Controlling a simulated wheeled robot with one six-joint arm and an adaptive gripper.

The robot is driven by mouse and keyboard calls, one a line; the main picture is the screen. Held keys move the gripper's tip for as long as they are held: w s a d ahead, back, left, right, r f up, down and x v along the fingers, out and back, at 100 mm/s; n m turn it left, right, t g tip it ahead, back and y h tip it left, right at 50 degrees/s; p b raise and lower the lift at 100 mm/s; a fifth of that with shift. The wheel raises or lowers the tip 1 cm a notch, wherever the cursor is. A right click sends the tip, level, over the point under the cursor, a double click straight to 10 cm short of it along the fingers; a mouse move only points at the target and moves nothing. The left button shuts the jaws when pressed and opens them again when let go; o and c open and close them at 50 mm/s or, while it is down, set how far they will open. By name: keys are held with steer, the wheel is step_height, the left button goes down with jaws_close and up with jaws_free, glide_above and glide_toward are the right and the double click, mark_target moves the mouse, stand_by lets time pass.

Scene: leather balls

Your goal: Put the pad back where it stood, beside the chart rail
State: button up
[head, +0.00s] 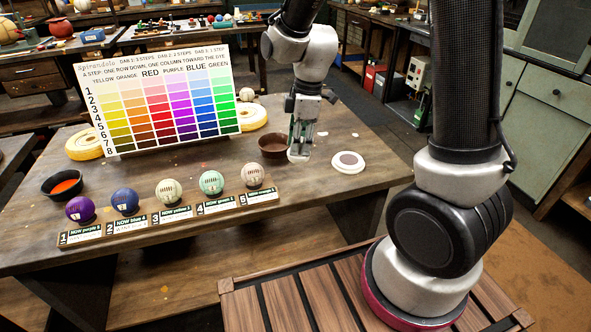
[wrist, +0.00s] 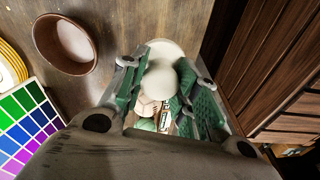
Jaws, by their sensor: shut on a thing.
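My gripper (head: 300,152) is over the right part of the table, between the brown bowl and a white dish. In the wrist view its green-lined fingers (wrist: 158,92) are shut on a pale, rounded pad (wrist: 159,80). The colour chart (head: 165,98) stands upright at the back of the table, with rows numbered 1 to 8. Its corner shows at the left of the wrist view (wrist: 35,120). The chart's lower support is hard to make out.
The brown bowl (head: 273,146) is just left of my gripper, and the white dish (head: 348,162) with a dark centre is right of it. Several balls stand on a labelled front rack (head: 170,221). A black bowl (head: 63,186) holds orange-red dye. Yellow-white rings (head: 241,119) lie beside the chart.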

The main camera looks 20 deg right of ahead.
step_height(320, 180, down, 8)
steer(key=shift+f, duration=0.15)
steer(key=shift+f, duration=0.1)
steer(key=o, duration=0.9)
steer(key=r, duration=0.4)
steer(key=d+r, duration=0.1)
steer(key=r, duration=0.7)
steer(key=shift+s+d+r, duration=0.15)
steer(key=shift+s+d, duration=0.05)
steer(key=shift+d, duration=0.05)
steer(key=s+d+r+m+t, duration=0.1)
steer(key=s+d+r+m, duration=0.3)
steer(key=s+m, duration=0.1)
steer(key=s+d+r+m+t+h, duration=0.1)
steer(key=s+d+r+m, duration=0.4)
steer(key=s, duration=0.2)
steer(key=s+d+r+m+t, duration=0.2)
steer(key=s+d+r+m, duration=0.2)
steer(key=s+r+m, duration=0.1)
steer(key=shift+s+d+r+m, duration=0.15)
steer(key=shift+s+m, duration=0.35)
steer(key=shift+s, duration=0.35)
